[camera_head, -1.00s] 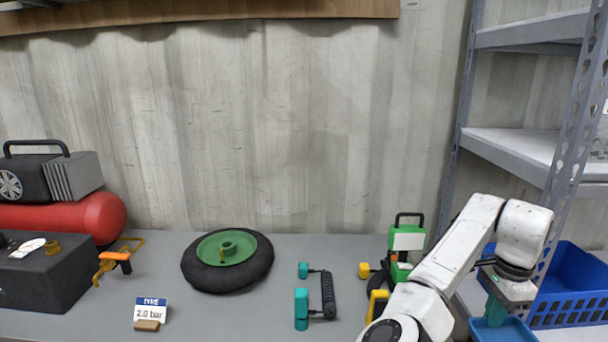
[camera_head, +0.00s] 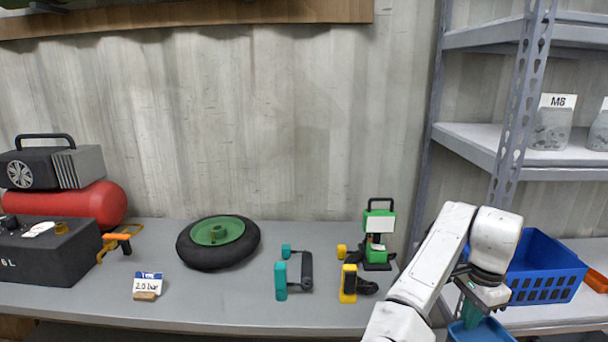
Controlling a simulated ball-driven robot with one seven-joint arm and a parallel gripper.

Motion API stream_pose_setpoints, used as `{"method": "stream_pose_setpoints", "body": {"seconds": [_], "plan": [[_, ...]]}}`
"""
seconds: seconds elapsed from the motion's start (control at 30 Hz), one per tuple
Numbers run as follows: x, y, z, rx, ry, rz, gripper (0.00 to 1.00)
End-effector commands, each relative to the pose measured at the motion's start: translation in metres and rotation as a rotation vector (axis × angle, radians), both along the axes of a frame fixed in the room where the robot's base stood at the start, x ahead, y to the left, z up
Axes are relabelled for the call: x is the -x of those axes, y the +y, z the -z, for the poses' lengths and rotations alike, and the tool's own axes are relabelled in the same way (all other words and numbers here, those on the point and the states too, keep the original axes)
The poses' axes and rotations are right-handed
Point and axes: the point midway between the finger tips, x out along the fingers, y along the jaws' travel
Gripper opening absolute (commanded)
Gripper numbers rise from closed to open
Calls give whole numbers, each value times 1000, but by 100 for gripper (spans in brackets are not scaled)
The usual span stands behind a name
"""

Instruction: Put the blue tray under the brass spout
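The blue tray (camera_head: 490,331) is at the bottom right, cut off by the picture's lower edge. My gripper (camera_head: 471,318) points down with its teal fingers at the tray's near left side. It appears shut on the tray; the fingertips are partly hidden by the tray's rim. I cannot make out a brass spout for sure. A small brass-coloured fitting (camera_head: 61,228) sits on top of the black box at the far left, far from the tray.
A shelf post (camera_head: 522,90) and blue crate (camera_head: 545,270) stand right.

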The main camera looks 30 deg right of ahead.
Motion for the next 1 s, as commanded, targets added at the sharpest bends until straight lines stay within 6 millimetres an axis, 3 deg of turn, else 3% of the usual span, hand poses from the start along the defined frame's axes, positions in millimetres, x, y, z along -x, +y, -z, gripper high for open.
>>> {"method": "stream_pose_setpoints", "body": {"seconds": [0.23, 0.37, 0.63, 0.8, 1.0], "plan": [[-34, 44, 21, 13, 3, -258, 0], [-56, 80, 37, 21, 6, -461, 0], [-99, 202, 86, 28, 12, -1095, 0], [-104, 277, 116, 19, 15, -1483, 0], [-97, 335, 139, 3, 17, -1788, 0]]}}
